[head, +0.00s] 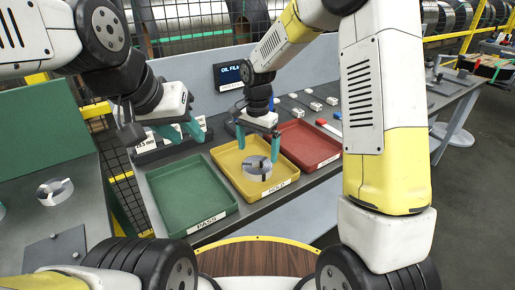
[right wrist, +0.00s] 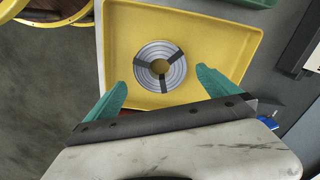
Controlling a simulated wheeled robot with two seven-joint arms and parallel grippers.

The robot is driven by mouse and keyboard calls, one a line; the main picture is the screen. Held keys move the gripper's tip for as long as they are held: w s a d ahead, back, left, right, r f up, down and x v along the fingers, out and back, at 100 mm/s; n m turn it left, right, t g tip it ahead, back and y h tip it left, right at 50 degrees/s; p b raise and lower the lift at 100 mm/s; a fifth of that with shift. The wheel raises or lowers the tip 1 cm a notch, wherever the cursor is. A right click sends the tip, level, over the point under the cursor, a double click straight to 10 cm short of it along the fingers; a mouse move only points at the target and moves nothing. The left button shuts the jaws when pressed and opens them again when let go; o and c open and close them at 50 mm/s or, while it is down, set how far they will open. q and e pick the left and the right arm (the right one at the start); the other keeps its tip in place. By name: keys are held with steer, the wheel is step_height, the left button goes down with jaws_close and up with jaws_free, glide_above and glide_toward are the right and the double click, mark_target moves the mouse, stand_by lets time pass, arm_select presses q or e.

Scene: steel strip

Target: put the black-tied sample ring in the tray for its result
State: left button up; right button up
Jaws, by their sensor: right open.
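A silver ring (head: 256,168) with dark ties lies flat in the yellow tray (head: 226,158) labelled HOLD. In the right wrist view the ring (right wrist: 160,67) shows three dark bands and rests on the floor of the yellow tray (right wrist: 118,30). My right gripper (head: 259,147) is open above the ring, its teal fingers apart and empty; they also show in the right wrist view (right wrist: 160,88). The green tray (head: 160,199) labelled PASS is empty. The red tray (head: 312,146) is empty. My left gripper (head: 186,137) is open and empty behind the green tray.
Another ring (head: 54,191) lies on the grey bench at the left, beside a dark plate (head: 56,250). A small screen (head: 231,75) showing partly hidden "OIL FIL" text stands behind the trays. Small blocks and tools lie behind the red tray. A round wooden stool top (head: 258,262) is in front.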

steer(key=s+d+r+n+t, duration=0.1)
steer(key=s+d+r, duration=0.1)
steer(key=r, duration=0.4)
steer(key=s+d+r, duration=0.1)
steer(key=d+r, duration=0.1)
steer(key=r, duration=0.4)
steer(key=s+d+r+n+t+y, duration=0.1)
steer(key=s+d+r+n+t, duration=0.1)
steer(key=s+d, duration=0.3)
steer(key=s+d+r+n+t+y, duration=0.1)
steer(key=s+d+r+n+t, duration=0.2)
steer(key=s, duration=1)
steer(key=shift+d+r+n, duration=0.7)
steer(key=shift+d+r, duration=0.25)
steer(key=shift+d, duration=0.15)
steer(key=shift+s, duration=0.1)
